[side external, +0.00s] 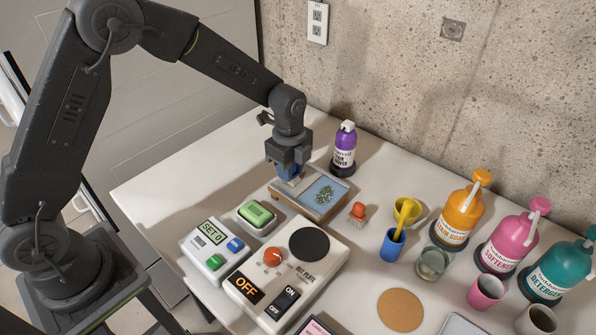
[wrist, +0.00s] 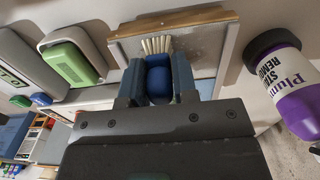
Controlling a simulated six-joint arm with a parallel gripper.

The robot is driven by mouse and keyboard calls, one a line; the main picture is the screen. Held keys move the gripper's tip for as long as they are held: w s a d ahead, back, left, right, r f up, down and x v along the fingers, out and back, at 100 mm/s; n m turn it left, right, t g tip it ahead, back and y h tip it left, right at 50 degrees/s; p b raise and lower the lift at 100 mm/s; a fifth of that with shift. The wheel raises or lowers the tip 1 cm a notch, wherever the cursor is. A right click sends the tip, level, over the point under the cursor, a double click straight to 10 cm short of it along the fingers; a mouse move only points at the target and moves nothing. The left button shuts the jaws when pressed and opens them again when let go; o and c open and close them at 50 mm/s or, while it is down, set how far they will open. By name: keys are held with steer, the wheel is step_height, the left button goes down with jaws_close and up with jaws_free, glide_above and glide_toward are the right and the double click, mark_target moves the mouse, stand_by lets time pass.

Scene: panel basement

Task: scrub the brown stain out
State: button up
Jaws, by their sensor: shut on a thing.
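My gripper (side external: 288,172) is over the left part of a wood-framed tray (side external: 312,216). It is shut on a blue brush (wrist: 158,80) whose pale bristles (wrist: 156,45) point at the tray in the wrist view. I cannot tell whether the bristles touch the surface. A light blue cloth (side external: 339,190) lies in the tray with a dark green stain (side external: 323,194) to the right of my gripper. No brown stain shows; part of the cloth is hidden by my gripper. A purple stain remover bottle (side external: 345,147) stands behind the tray, also in the wrist view (wrist: 292,92).
A small red brush (side external: 357,212) stands right of the tray. A green block in a dish (side external: 257,214), a device reading SET 0 (side external: 214,250) and a hot plate marked OFF (side external: 285,279) are in front. Several bottles, including an orange one (side external: 461,217), and cups line the right.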

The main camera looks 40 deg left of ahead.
steer(key=a, duration=0.2)
steer(key=shift+a, duration=0.3)
steer(key=shift+a+r, duration=0.1)
steer(key=shift+r, duration=0.05)
step_height(320, 180, up, 8)
stand_by(0.3)
stand_by(0.4)
